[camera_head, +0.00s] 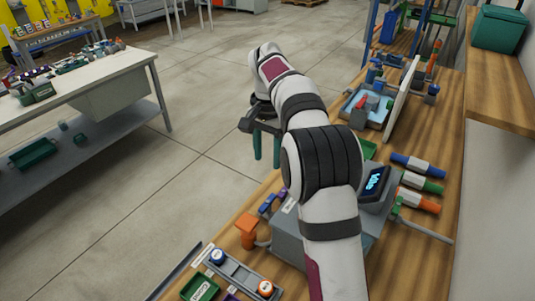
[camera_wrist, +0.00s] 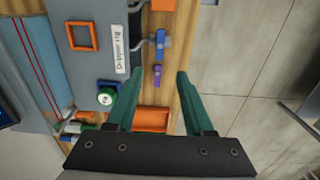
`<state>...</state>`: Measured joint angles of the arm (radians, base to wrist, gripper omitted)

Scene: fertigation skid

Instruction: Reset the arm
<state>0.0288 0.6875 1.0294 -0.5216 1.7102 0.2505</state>
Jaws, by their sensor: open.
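My gripper (camera_head: 267,160) hangs at the left edge of the wooden bench (camera_head: 440,236), with its two dark green fingers pointing down. In the wrist view the fingers of my gripper (camera_wrist: 145,85) stand apart, open, with nothing held between them. Beyond them lie the bench edge, a grey unit labelled "Dripper rig" (camera_wrist: 88,50), a blue valve handle (camera_wrist: 160,42) and a purple one (camera_wrist: 157,75). My arm reaches over the bench and hides part of the grey unit in the head view.
Blue, green and orange-ended cylinders (camera_head: 417,202) lie on the bench at right. An orange part (camera_head: 247,230) and a grey tray (camera_head: 243,276) are at the front. A white panel (camera_head: 401,92) stands farther back. A separate workbench (camera_head: 90,80) is at left; open floor lies between.

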